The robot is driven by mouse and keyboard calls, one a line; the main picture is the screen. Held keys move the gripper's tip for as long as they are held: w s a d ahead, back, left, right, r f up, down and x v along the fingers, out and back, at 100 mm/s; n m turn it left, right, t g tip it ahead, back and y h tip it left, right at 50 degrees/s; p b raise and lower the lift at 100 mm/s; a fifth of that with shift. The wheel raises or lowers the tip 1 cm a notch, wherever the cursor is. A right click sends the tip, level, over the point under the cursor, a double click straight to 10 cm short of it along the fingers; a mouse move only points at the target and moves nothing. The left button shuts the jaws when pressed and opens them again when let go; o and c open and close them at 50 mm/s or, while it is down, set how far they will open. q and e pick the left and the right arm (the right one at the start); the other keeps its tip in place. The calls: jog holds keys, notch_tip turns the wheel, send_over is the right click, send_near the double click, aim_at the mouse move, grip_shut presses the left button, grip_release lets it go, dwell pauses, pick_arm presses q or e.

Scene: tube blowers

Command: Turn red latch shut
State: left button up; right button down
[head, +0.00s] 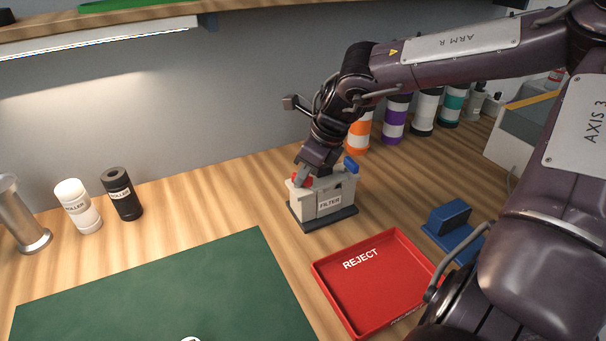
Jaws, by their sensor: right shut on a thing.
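The filter box (322,204) is light grey with a "FILTER" label and stands upright on a dark base on the wooden bench. The red latch (295,181) is at the left end of its top and is partly hidden by my right gripper. A blue latch (351,165) is at the right end of its top. My right gripper (302,178) reaches down from above and is shut on the red latch. The exact angle of the latch is too small and covered to tell. My left gripper is not in view.
A red REJECT tray (323,270) lies in front of the filter box, with a blue holder (448,218) to its right. A green mat (165,295) covers the front left.

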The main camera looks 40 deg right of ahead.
jog(key=n, duration=0.1)
jog(key=n+y, duration=0.1)
jog(key=n, duration=0.1)
jog(key=n+g, duration=0.1)
jog(key=shift+w+d+n, duration=0.15)
jog(key=shift+d+n, duration=0.15)
jog(key=shift+d, duration=0.05)
jog(key=shift+w+d+n+g+y, duration=0.1)
jog(key=shift+n+g+y, duration=0.2)
jog(key=shift+n, duration=0.55)
jog(key=shift+w+n+g+y, duration=0.15)
jog(key=shift+n+g, duration=0.15)
jog(key=shift+n, duration=0.6)
jog(key=shift+w+d+n+g+y, duration=0.1)
jog(key=shift+n+g+y, duration=0.2)
jog(key=shift+n, duration=0.55)
jog(key=c, duration=1.4)
grip_release()
jog(key=shift+c, duration=0.2)
jog(key=shift+r, duration=0.1)
jog(key=b+v, duration=0.1)
jog(key=v, duration=0.6)
jog(key=shift+d+r, duration=0.1)
jog(key=shift+r, duration=0.2)
jog(key=shift+s+f, duration=0.1)
